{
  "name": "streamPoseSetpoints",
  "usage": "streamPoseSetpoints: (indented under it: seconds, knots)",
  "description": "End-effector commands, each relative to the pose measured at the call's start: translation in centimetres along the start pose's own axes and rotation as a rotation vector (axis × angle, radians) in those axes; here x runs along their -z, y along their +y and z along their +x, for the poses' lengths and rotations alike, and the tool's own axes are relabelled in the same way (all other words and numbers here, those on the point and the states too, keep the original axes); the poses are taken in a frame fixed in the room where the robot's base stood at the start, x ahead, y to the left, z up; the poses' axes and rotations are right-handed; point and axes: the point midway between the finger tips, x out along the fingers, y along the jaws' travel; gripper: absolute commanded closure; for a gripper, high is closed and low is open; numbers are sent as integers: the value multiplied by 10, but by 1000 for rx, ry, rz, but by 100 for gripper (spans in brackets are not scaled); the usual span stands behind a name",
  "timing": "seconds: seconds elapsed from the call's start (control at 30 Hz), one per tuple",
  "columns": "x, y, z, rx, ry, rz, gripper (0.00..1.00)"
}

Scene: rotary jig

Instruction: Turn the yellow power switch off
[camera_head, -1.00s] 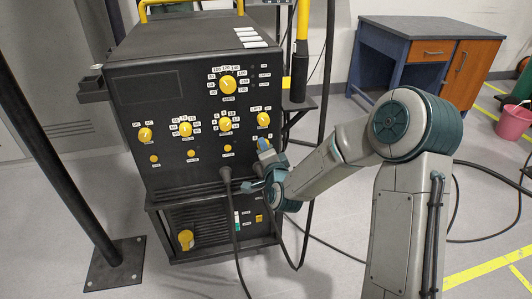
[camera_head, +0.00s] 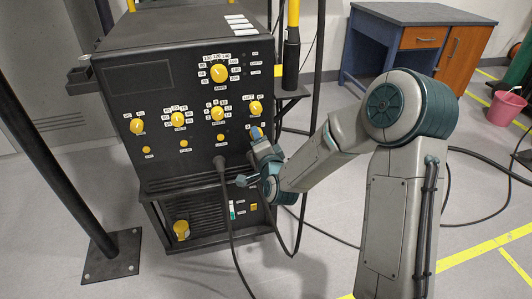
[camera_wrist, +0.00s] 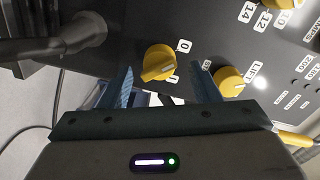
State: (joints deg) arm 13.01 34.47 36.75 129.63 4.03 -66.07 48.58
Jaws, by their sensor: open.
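The yellow power switch (camera_wrist: 158,62) is a round knob with a raised ridge on the black machine front, beside the printed marks 0 and 1. In the wrist view it sits between my open fingers, apart from both, and its ridge slants. I cannot tell which mark it points to. My gripper (camera_wrist: 163,76) also shows in the head view (camera_head: 257,136), close to the machine's right front edge, where it hides the switch. It holds nothing.
The black machine (camera_head: 140,75) carries several other yellow knobs; the knob marked LIFT (camera_wrist: 229,80) is just right of my right finger. A thick black cable (camera_head: 223,190) plugs in near my gripper. A wooden desk (camera_head: 405,35) and a pink bucket (camera_head: 505,107) stand behind.

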Motion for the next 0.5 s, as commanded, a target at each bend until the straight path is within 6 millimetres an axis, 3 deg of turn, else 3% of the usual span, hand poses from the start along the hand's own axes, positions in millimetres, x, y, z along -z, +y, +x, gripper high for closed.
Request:
streamPoseSetpoints:
  seconds: [0.33,0.5]
  knots:
    - [1,-2,-76,0,0,-3,44]
    - [3,-5,-81,-2,0,2,44]
